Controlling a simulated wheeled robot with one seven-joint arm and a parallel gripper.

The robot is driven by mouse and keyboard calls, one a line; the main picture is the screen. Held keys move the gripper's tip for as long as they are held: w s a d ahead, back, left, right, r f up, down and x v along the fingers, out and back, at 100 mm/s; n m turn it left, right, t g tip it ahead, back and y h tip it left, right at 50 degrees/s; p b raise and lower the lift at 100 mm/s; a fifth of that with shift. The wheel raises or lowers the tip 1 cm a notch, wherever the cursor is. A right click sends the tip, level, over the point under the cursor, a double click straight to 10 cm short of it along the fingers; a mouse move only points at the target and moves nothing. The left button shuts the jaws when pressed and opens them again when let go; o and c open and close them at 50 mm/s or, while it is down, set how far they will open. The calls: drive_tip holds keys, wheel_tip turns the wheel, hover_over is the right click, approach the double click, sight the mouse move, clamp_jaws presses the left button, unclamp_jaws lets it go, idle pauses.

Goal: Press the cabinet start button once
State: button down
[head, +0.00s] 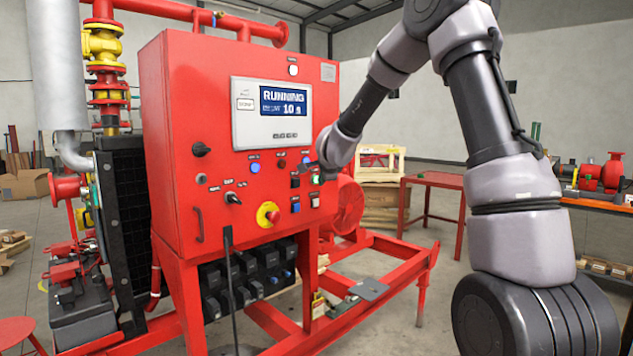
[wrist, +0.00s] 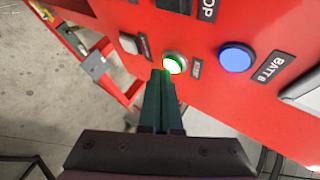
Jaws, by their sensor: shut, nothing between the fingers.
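The red control cabinet (head: 180,120) stands left of centre in the head view. Its display (head: 283,105) reads RUNNING. The start button (wrist: 174,63) is a round, green-lit button in a pale ring on the cabinet face in the wrist view, with a small dark label beside it. My gripper (wrist: 165,76) is shut and empty, its fingertips right at the lower-left edge of the button. I cannot tell whether they touch it. In the head view my gripper (head: 307,168) is at the cabinet's right side, partly hidden by my wrist.
A blue button (wrist: 236,57) labelled BATT B sits right of the green one, and a black switch (wrist: 175,5) above it. A red and yellow emergency stop (head: 268,214) is lower on the panel. Red frame rails (head: 380,245) extend right of the cabinet.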

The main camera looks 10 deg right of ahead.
drive_tip(key=shift+s+d, duration=0.15)
drive_tip(key=shift+s, duration=0.1)
drive_tip(key=s+d, duration=0.1)
drive_tip(key=s, duration=0.1)
drive_tip(key=s+d, duration=0.2)
idle(0.5)
idle(0.5)
drive_tip(key=s+r+n+y, duration=0.1)
drive_tip(key=s+r+n, duration=0.3)
drive_tip(key=s+r, duration=0.35)
drive_tip(key=s+d+r+n+g, duration=0.1)
drive_tip(key=s+n, duration=0.3)
drive_tip(key=s, duration=1.1)
drive_tip(key=s+d+r+n+g, duration=0.1)
drive_tip(key=s+d+n+g, duration=0.2)
drive_tip(key=s, duration=1.2)
drive_tip(key=shift+s+d+n+y, duration=0.3)
drive_tip(key=shift+d+n, duration=0.3)
drive_tip(key=shift+d, duration=0.1)
